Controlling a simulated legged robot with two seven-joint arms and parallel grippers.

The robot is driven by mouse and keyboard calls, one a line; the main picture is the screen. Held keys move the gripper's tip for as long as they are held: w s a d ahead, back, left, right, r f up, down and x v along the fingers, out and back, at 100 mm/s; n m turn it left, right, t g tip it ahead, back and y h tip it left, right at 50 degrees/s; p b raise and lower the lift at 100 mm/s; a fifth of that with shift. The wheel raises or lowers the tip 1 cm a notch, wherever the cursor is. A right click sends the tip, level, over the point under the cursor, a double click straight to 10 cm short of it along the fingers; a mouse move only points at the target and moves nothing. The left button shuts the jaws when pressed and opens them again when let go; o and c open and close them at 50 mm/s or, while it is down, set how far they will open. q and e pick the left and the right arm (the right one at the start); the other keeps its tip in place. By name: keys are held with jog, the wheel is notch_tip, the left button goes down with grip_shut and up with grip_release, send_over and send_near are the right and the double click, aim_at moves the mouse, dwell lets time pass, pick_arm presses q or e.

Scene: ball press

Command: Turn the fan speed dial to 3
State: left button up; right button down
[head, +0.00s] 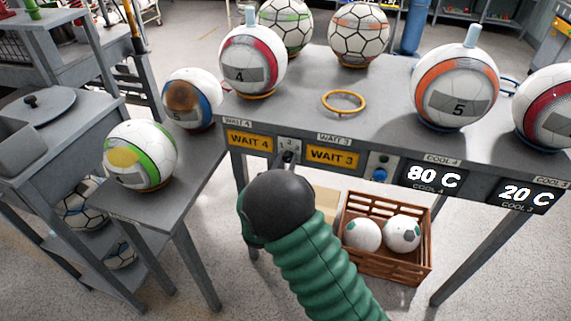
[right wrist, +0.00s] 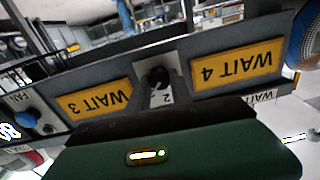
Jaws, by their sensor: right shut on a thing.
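A dial with a dark knob (right wrist: 158,76) sits on a pale plate (head: 290,145) between the WAIT 4 and WAIT 3 signs on the table's front. Digits 1 and 2 show on the plate; a 3 is not readable. My right gripper (head: 287,160) reaches up to this plate and is shut on the knob; it also shows in the right wrist view (right wrist: 157,90), which is upside down. The gripper hides part of the knob, so its exact setting cannot be told. My left gripper is not in view.
A blue knob (head: 379,174) sits right of the WAIT 3 sign (head: 332,157); a small FAN label shows near it in the right wrist view. Displays read 80 C (head: 433,177) and 20 C (head: 527,195). Several balls stand on the table. A brown crate (head: 390,268) holds two balls below.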

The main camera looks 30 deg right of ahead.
jog(key=shift+f+m, duration=0.3)
jog(key=shift+f, duration=0.05)
dwell(0.3)
jog(key=c, duration=1.4)
grip_release()
jog(key=shift+o, duration=1.4)
jog(key=shift+w+d, duration=0.1)
jog(key=shift+w, duration=0.05)
jog(key=shift+r, duration=0.1)
jog(key=p+v, duration=0.2)
jog(key=v, duration=1.5)
